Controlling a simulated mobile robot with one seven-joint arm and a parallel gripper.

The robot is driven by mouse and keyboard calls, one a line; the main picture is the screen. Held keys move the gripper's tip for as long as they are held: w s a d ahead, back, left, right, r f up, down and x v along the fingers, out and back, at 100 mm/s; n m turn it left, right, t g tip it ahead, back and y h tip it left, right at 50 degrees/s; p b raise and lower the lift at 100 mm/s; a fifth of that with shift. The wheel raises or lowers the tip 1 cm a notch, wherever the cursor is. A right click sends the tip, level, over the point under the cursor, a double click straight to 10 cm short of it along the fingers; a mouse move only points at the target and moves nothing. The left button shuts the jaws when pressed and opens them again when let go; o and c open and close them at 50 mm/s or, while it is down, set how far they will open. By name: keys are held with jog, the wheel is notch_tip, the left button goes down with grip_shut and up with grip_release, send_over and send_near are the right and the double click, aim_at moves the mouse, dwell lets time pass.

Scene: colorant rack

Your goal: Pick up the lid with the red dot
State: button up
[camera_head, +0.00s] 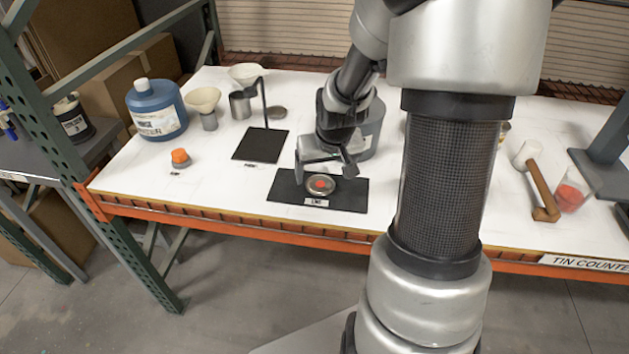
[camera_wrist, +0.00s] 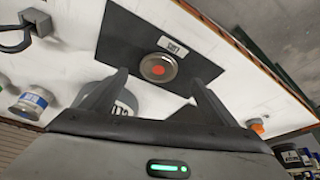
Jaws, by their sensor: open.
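The lid with the red dot (camera_head: 321,185) is a round metal disc lying flat on a black mat (camera_head: 283,190) with a white label at its front edge. It also shows in the wrist view (camera_wrist: 158,68), beyond my fingertips and between their lines. My gripper (camera_head: 326,168) is open and empty, above and just behind the lid in the head view. In the wrist view its two dark fingers (camera_wrist: 157,75) stand apart, and the lid is not between them in contact. A grey tin (camera_head: 372,130) stands behind the mat, partly hidden by my arm.
A blue jug (camera_head: 157,108), a funnel (camera_head: 204,100), a metal cup (camera_head: 240,105) and an orange-topped item (camera_head: 180,157) stand at the left. A second black mat (camera_head: 260,146) with a stand lies behind.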

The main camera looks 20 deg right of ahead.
aim_at(320, 184)
jog(key=x, duration=0.6)
jog(key=shift+w+d+f, duration=0.15)
jog(key=shift+w+d, duration=0.05)
jog(key=shift+w, duration=0.15)
jog(key=c, duration=1.1)
